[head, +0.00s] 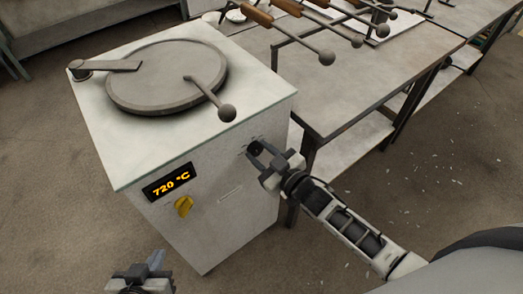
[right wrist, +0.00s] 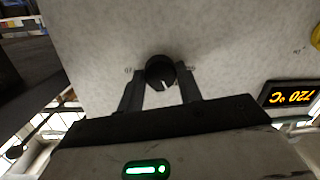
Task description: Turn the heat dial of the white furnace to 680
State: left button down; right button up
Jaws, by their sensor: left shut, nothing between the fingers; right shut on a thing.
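The white furnace (head: 231,130) stands left of centre in the head view. Its front display (head: 171,182) reads 720 °C in yellow; it also shows upside down in the right wrist view (right wrist: 289,95). A black round dial (right wrist: 160,72) with a pale pointer mark sits on the furnace front, between the fingers of my right gripper (right wrist: 160,88). In the head view my right gripper (head: 257,158) is shut on this dial, partly hiding it. My left gripper (head: 152,272) is shut and empty at the bottom left, apart from the furnace.
A yellow knob (head: 184,206) is below the display. The round lid (head: 167,77) with a ball-ended handle lies on the furnace top. A metal table (head: 330,95) with several wooden-handled tools stands close on the right. Open floor lies in front.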

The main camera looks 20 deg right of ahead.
jog(key=shift+n, duration=1.8)
jog(key=o, duration=1)
jog(key=shift+s, duration=0.15)
jog(key=v, duration=1.5)
jog(key=shift+s+r, duration=0.15)
jog(key=shift+s, duration=0.25)
jog(key=shift+a, duration=0.1)
